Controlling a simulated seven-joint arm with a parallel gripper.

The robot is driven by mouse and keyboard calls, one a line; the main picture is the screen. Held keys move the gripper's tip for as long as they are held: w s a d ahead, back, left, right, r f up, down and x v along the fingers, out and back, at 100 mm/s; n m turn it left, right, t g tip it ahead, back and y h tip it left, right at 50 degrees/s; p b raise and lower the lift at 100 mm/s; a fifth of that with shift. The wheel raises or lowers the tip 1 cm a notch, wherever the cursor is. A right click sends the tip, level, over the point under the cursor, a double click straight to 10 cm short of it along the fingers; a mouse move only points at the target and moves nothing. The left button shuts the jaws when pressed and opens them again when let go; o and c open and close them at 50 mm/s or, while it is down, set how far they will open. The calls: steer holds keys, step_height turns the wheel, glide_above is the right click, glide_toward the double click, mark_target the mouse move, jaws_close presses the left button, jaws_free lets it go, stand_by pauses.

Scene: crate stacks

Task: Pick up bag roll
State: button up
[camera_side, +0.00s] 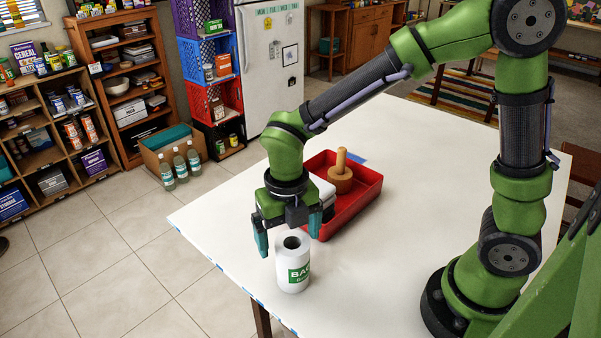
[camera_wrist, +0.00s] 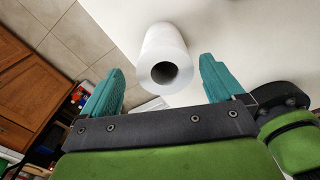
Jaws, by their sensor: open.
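The bag roll (camera_side: 293,274) is a white upright roll with a green label and a dark hollow core. It stands on the white table near its front edge. In the wrist view the bag roll (camera_wrist: 163,55) shows between and beyond the fingertips, its open core facing the camera. My gripper (camera_side: 287,235) is open, with teal fingers pointing down, just above and behind the roll in the side view. In the wrist view my gripper (camera_wrist: 160,78) has its two fingers wide apart with nothing between them. I cannot tell the exact height gap to the roll.
A red tray (camera_side: 362,205) sits just behind my gripper on the table, holding a wooden knobbed object (camera_side: 341,178) and a white item partly hidden by my gripper. The white table (camera_side: 420,140) is clear to the right of the tray. Its left edge is close to the roll.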

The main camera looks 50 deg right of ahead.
steer(key=shift+s+d+f, duration=0.1)
steer(key=shift+s+f, duration=0.1)
steer(key=shift+f, duration=1.6)
steer(key=shift+s+d+f, duration=0.1)
steer(key=shift+s+f, duration=0.05)
steer(key=shift+f, duration=1.6)
steer(key=shift+c, duration=0.4)
steer(key=c, duration=1)
